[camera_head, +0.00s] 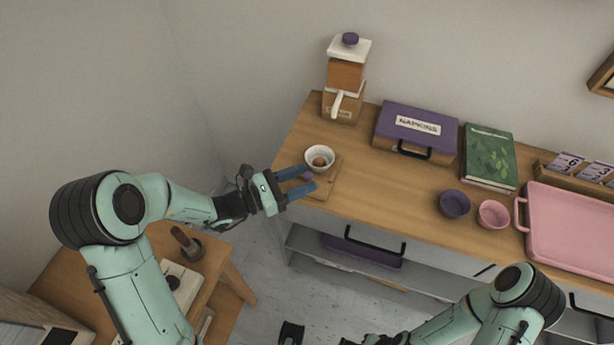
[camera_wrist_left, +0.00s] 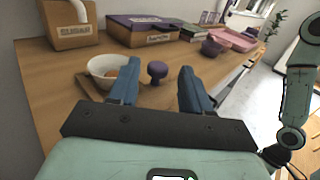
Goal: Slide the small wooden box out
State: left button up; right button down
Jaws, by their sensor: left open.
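A grinder-like stand (camera_head: 346,76) with a white lid, purple knob and white lever is at the back left of the counter. Its wooden base, a small wooden box (camera_head: 342,107) with a label on its front, also shows at the upper left of the left wrist view (camera_wrist_left: 68,38). I cannot tell whether it has a separate drawer. My left gripper (camera_head: 308,179) is open in front of and below it, apart from it. A purple knob-shaped thing (camera_wrist_left: 157,72) shows between its blue fingers; I cannot tell if they touch. My right gripper is mostly cut off at the bottom edge.
A white bowl (camera_head: 320,158) with something brown in it stands on a wooden board (camera_head: 326,188) beside my left fingers. A purple case (camera_head: 392,120), green book (camera_head: 488,155), two cups (camera_head: 454,204) and pink tray (camera_head: 575,235) lie to the right. The counter's middle is clear.

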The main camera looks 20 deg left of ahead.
pick_arm(q)
jog(key=v, duration=1.1)
jog(key=shift+s+a+b, duration=0.15)
jog(key=shift+s+b, duration=0.1)
jog(key=shift+b, duration=0.2)
pick_arm(e)
jog(key=shift+s+f, duration=0.25)
jog(key=shift+f, duration=0.3)
pick_arm(q)
jog(key=s+d+f+m+g+y+p, duration=0.1)
jog(key=s+d+f+m+g+y, duration=0.2)
jog(key=s+f+m, duration=0.3)
jog(key=s+d+f+m+g+y+p, duration=0.1)
jog(key=s+d+f+m+g+y, duration=0.2)
jog(key=f+m, duration=0.6)
jog(key=s+d+f+m+g+y+p, duration=0.1)
jog(key=s+d+f+m+g+y, duration=0.2)
jog(key=f, duration=1.5)
jog(key=s+d+m+g, duration=0.2)
jog(key=s+m+g, duration=0.2)
jog(key=s, duration=0.2)
jog(key=shift+s+f+m+y, duration=0.3)
jog(key=shift+s+f, duration=0.1)
pick_arm(e)
jog(key=r, duration=0.1)
jog(key=w+r, duration=0.1)
jog(key=r, duration=0.1)
jog(key=shift+w+r, duration=0.35)
jog(key=shift+r, duration=0.05)
